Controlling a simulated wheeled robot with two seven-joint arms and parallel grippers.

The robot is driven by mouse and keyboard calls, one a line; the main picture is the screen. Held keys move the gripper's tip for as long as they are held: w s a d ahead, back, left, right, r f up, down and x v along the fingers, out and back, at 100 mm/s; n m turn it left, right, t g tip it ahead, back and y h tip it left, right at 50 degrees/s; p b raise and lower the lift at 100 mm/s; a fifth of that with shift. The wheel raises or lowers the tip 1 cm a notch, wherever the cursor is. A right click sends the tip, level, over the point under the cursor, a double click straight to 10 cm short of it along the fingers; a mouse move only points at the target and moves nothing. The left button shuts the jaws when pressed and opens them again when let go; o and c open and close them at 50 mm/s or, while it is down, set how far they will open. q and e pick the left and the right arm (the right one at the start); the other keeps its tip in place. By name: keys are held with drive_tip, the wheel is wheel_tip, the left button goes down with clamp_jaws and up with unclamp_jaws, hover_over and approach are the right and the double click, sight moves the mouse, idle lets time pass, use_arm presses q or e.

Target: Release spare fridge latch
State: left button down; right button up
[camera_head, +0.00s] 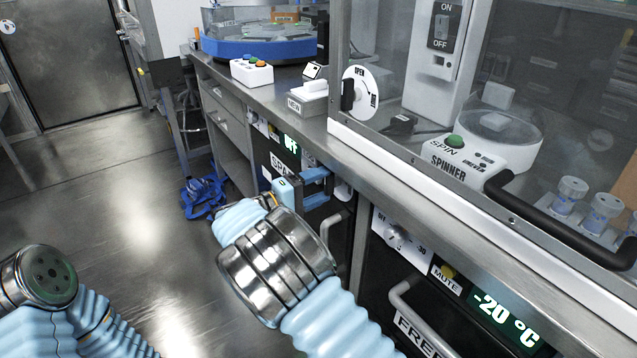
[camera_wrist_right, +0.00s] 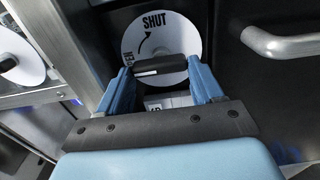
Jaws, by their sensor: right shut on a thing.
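The spare fridge's latch is a white disc (camera_wrist_right: 178,32) marked SHUT and OPEN with a curved arrow, on a dark door in the right wrist view. Its black bar handle (camera_wrist_right: 160,66) lies between the blue fingers of my right gripper (camera_wrist_right: 158,78), which is shut on it. In the head view my right gripper (camera_head: 318,186) reaches the front of the spare fridge (camera_head: 268,160) under the bench, and its label is partly hidden. The gripper covers most of the latch there. My left arm shows at the lower left, but its gripper is out of view.
A grey bar handle (camera_wrist_right: 290,44) is right of the latch in the wrist view. A freezer with a -20 °C display (camera_head: 505,312) stands to the right. The glass cabinet with a black handle (camera_head: 560,230) is above. Blue straps (camera_head: 203,196) lie on the otherwise open floor.

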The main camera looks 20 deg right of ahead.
idle(0.5)
drive_tip(key=o, duration=1.1)
drive_tip(key=shift+c, duration=0.2)
drive_tip(key=shift+a, duration=0.1)
drive_tip(key=b+v, duration=0.1)
drive_tip(key=v, duration=1.2)
drive_tip(key=shift+a, duration=0.35)
drive_tip(key=shift+s, duration=0.15)
